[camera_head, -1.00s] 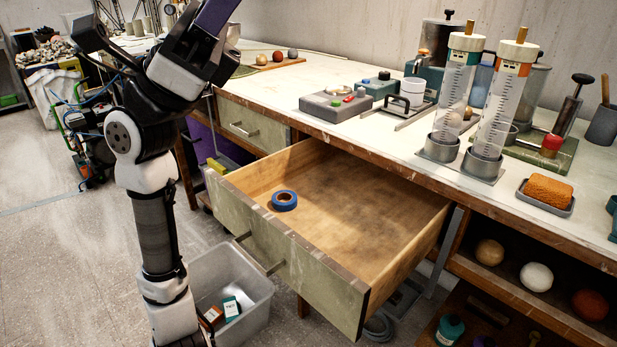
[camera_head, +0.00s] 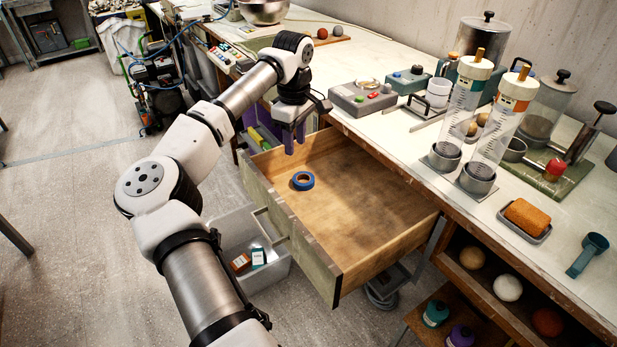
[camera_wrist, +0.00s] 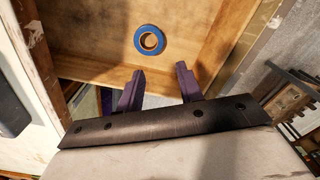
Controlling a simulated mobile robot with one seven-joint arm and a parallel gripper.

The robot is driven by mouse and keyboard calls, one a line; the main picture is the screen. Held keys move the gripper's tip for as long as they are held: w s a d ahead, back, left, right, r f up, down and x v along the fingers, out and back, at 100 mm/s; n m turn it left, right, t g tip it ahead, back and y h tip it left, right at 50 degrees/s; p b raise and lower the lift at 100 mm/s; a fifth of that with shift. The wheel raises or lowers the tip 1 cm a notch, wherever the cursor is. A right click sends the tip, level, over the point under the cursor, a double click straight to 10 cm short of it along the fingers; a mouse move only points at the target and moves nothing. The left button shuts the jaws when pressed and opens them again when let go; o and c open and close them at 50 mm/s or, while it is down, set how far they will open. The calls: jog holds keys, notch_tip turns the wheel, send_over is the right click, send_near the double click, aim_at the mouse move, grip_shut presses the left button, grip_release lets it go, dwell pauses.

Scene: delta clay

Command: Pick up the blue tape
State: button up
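The blue tape (camera_head: 302,181) is a small roll with a brown core. It lies flat on the floor of the open wooden drawer (camera_head: 365,212), towards the drawer's left end. My gripper (camera_head: 293,145) is above the drawer, a little above and behind the tape in the head view, pointing down. In the wrist view the tape (camera_wrist: 150,40) lies beyond the tips of my purple fingers (camera_wrist: 158,82), which are spread apart with nothing between them. The tape is fully visible and untouched.
The drawer's green front (camera_head: 290,232) and the worktop edge (camera_head: 400,165) bound the drawer space. A grey bin (camera_head: 275,272) with small boxes stands on the floor below. A grey box with buttons (camera_head: 361,98) and two clear cylinders (camera_head: 464,120) stand on the worktop.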

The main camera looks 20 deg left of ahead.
send_over(299, 183)
jog(key=f, duration=0.6)
jog(key=shift+w+a+f+p, duration=0.2)
jog(key=shift+a+f+p, duration=0.1)
jog(key=shift+f+p, duration=0.1)
jog(key=shift+s+d+f+p, duration=0.15)
jog(key=shift+f+p, duration=0.2)
jog(key=shift+f, duration=1)
jog(key=shift+s+d+f+p, duration=0.1)
jog(key=shift+f+p, duration=0.25)
jog(key=shift+f, duration=1)
jog(key=shift+c, duration=0.5)
grip_shut()
